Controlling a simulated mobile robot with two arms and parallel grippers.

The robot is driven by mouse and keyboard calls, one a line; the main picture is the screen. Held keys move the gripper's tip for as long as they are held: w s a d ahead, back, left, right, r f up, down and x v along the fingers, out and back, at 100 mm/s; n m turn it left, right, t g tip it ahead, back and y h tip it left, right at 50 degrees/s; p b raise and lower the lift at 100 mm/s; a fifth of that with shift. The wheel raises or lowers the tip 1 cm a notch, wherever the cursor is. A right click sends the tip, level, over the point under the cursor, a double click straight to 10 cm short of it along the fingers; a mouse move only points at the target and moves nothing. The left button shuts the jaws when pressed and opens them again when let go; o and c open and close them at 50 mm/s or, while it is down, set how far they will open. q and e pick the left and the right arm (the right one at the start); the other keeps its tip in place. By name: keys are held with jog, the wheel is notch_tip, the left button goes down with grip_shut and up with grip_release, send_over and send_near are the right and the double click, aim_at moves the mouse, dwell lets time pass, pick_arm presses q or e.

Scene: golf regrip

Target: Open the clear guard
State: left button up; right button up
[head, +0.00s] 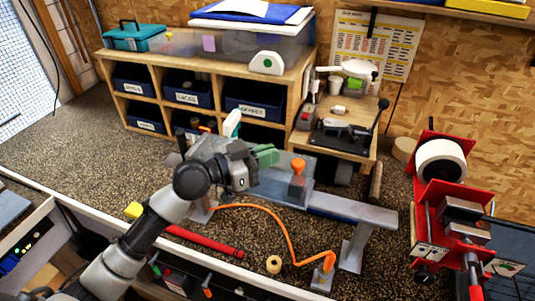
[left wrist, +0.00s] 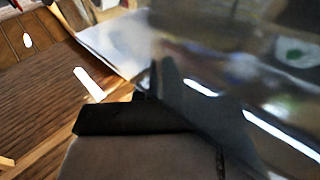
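The clear guard (head: 270,187) looks like a see-through panel over the metal rail on the bench, in the middle of the head view. A large see-through surface (left wrist: 240,75), probably the same guard, fills the upper right of the left wrist view, blurred and very close. My right gripper is not in view.
An orange knob (head: 298,166) stands at the guard's right side. An orange hose (head: 270,219) curves in front, near a tape roll (head: 273,264) and a red bar (head: 205,241). A wooden cubby shelf (head: 173,80) stands behind. A red tape holder (head: 436,188) is at right.

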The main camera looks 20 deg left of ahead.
pick_arm(q)
jog(key=o, duration=0.8)
jog(key=shift+s+a+f+b, duration=0.1)
jog(key=shift+s+a+b, duration=0.1)
jog(key=shift+a+b, duration=0.1)
jog(key=b+v, duration=0.6)
jog(key=v, duration=0.4)
jog(key=shift+s, duration=0.1)
